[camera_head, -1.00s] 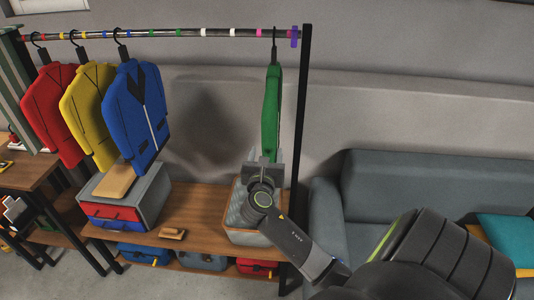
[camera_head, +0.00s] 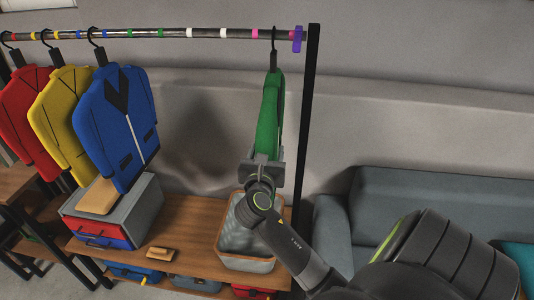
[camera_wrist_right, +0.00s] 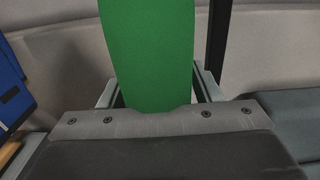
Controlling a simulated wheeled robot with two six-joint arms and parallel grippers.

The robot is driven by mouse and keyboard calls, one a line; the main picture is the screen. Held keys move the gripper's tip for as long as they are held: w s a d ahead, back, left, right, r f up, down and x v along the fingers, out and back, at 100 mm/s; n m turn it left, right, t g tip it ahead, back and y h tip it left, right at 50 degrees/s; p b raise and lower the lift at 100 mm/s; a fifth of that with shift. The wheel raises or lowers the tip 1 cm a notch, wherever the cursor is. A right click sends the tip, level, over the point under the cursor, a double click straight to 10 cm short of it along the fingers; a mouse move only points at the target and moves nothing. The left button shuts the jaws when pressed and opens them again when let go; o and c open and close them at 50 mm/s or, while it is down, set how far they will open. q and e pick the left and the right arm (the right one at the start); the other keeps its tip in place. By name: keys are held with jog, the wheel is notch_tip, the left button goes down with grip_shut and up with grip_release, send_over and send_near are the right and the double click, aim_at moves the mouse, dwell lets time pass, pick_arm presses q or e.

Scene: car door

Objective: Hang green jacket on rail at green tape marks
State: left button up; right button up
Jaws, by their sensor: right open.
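The green jacket (camera_head: 270,112) hangs edge-on from a black hanger near the right end of the rail (camera_head: 205,33), between the pink mark (camera_head: 255,33) and the purple end piece (camera_head: 297,39). Two green tape marks (camera_head: 130,34) (camera_head: 157,33) lie farther left on the rail, above the blue jacket. My right gripper (camera_head: 265,165) is at the jacket's lower part. In the right wrist view the green jacket (camera_wrist_right: 148,50) stands between the two open fingers (camera_wrist_right: 158,88), one on each side. My left gripper is out of view.
Blue (camera_head: 115,125), yellow (camera_head: 60,120) and red (camera_head: 25,115) jackets hang at the left. The rail between blue and green jackets is clear. A black upright post (camera_head: 306,120) stands right of the green jacket. Below are a bench (camera_head: 190,220), an open bin (camera_head: 245,262) and a grey sofa (camera_head: 420,205).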

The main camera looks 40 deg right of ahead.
jog(key=shift+a+r, duration=0.1)
jog(key=shift+c, duration=0.2)
jog(key=shift+c, duration=1.2)
grip_shut()
jog(key=shift+r+p, duration=0.35)
jog(key=shift+p, duration=0.5)
jog(key=shift+r, duration=0.1)
